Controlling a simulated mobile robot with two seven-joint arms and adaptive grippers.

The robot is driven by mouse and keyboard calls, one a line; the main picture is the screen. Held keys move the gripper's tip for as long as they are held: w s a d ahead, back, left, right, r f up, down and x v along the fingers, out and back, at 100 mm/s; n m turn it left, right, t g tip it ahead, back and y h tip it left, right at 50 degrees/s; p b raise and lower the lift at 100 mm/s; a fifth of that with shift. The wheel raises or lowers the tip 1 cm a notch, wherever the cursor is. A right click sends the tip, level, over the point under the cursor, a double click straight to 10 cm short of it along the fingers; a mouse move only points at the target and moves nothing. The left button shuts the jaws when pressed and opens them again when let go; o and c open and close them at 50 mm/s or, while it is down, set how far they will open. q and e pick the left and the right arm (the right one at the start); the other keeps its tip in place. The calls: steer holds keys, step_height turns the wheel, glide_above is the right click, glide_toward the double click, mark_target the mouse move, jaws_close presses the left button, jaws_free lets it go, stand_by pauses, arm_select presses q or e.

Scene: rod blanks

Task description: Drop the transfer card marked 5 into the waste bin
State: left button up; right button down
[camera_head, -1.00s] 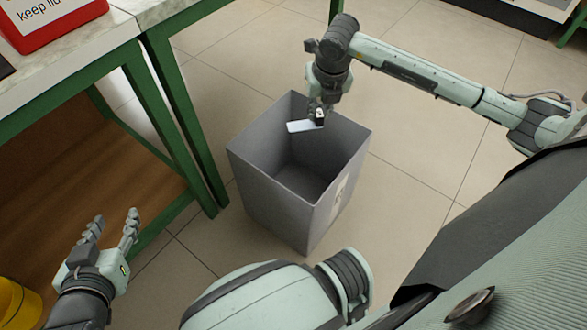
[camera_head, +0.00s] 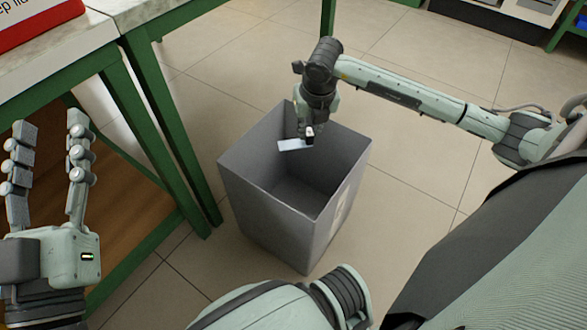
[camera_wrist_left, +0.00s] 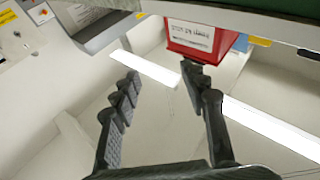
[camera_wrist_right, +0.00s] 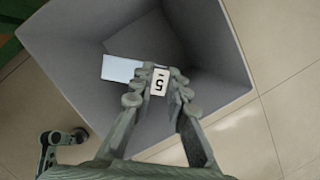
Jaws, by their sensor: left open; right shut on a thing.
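The transfer card (camera_head: 290,145) is a pale flat card, held by my right gripper (camera_head: 309,134). In the right wrist view my right gripper (camera_wrist_right: 160,75) is shut on the card's white tab (camera_wrist_right: 159,82) marked 5, and the pale blue-white part of the card (camera_wrist_right: 121,68) sticks out to the left. The grey waste bin (camera_head: 265,193) stands open on the floor, and the card is over its opening. The bin (camera_wrist_right: 75,50) fills much of the right wrist view. My left gripper (camera_head: 50,135) is open and empty at the left, its fingers pointing up; it also shows in the left wrist view (camera_wrist_left: 158,85).
A green-framed table (camera_head: 165,110) with a pale top stands left of the bin. A red box with a printed label (camera_head: 30,22) is on it, and it shows in the left wrist view (camera_wrist_left: 195,38). The tiled floor (camera_head: 410,160) right of the bin is clear.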

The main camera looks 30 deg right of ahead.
mark_target(309, 141)
step_height(309, 141, down, 3)
steer(key=shift+f+b, duration=0.2)
steer(key=shift+b, duration=0.85)
arm_select(q)
step_height(309, 141, up, 5)
steer(key=s+a+t, duration=0.2)
steer(key=t, duration=0.2)
steer(key=shift+s+t+h, duration=0.25)
steer(key=shift+t+h, duration=0.05)
arm_select(e)
steer(key=shift+f, duration=0.35)
steer(key=c, duration=1.4)
jaws_free()
steer(key=v, duration=1.2)
steer(key=shift+r, duration=0.1)
